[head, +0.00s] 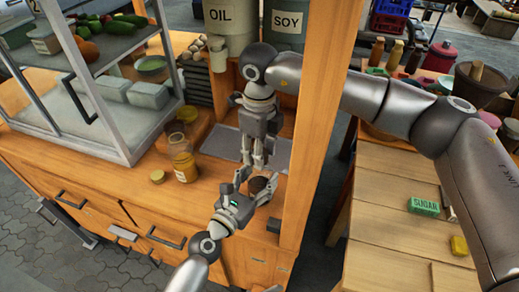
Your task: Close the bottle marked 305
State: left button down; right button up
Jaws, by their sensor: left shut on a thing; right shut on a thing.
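My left gripper (260,185) comes in from the bottom, low over the orange wooden counter. It is shut on a dark brown round thing (263,186), perhaps the bottle; only a small part shows and no 305 mark can be read. My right gripper (259,167) points down from above, just over the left gripper. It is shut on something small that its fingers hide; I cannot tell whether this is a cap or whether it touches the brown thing.
A glass jar with amber contents (184,162) stands left of the grippers, with a round tan lid (157,176) beside it. A glass case (90,90) is at left. A wooden post (325,120) stands close on the right. OIL (228,25) and SOY (286,22) containers stand behind.

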jog(key=o, duration=1.2)
notch_tip(320, 180, up, 12)
pick_arm(q)
jog(key=shift+c, duration=1.7)
grip_release()
